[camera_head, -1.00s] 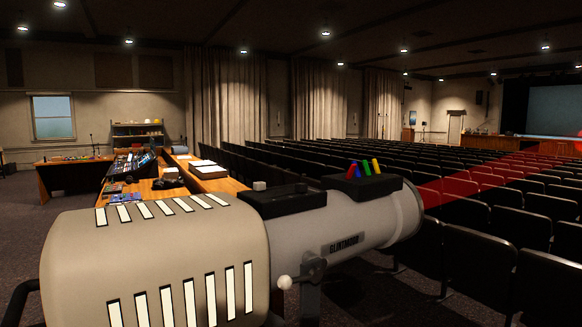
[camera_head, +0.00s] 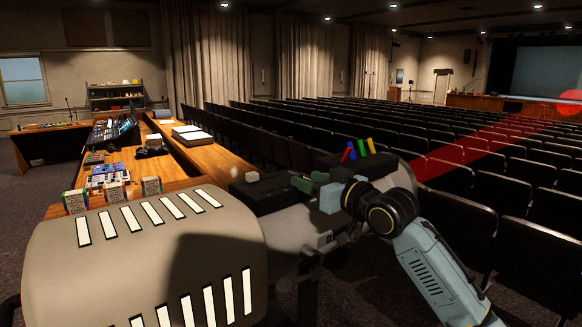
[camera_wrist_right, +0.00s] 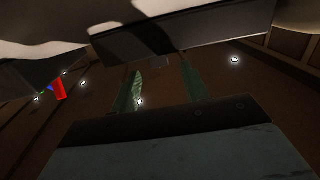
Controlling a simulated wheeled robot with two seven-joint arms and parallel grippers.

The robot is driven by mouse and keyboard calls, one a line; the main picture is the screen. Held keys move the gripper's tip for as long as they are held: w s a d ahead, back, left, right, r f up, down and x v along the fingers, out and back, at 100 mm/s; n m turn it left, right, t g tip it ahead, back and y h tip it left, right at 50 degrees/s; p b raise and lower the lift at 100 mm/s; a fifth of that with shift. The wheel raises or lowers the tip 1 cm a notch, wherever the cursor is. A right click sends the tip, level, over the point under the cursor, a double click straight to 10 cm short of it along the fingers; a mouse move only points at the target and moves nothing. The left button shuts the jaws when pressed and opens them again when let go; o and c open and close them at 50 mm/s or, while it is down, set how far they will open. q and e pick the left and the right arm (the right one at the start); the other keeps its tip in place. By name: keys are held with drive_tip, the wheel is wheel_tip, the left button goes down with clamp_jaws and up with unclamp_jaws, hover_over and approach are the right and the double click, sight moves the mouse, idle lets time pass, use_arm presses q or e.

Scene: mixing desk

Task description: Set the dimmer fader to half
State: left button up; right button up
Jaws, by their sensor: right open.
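A large grey spotlight (camera_head: 130,260) fills the lower left of the head view. On its top sits a long black box (camera_head: 262,196) with a pale knob (camera_head: 251,176) near its left end, likely the dimmer fader. My right gripper (camera_head: 308,181) is above the box's right part, its two green fingers apart, to the right of the pale knob. In the wrist view the fingers (camera_wrist_right: 160,88) stand apart. My left gripper is not in view.
Coloured levers (camera_head: 357,150) stand on a second black box just behind my right gripper; a red one (camera_wrist_right: 59,90) also shows in the wrist view. A wooden desk (camera_head: 215,165) with a mixing console (camera_head: 112,130) lies to the left. Rows of seats (camera_head: 470,235) fill the right.

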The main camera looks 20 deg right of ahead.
sight(299, 176)
drive_tip(key=p+x, duration=0.1)
drive_tip(key=x, duration=0.4)
drive_tip(key=shift+w+r, duration=0.1)
drive_tip(key=shift+w, duration=0.2)
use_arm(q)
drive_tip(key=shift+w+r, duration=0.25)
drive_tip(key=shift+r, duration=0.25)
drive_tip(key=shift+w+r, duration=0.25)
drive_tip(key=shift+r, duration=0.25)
use_arm(e)
drive_tip(key=shift+w+a, duration=0.25)
drive_tip(key=shift+w, duration=0.4)
drive_tip(key=shift+c, duration=0.2)
clamp_jaws()
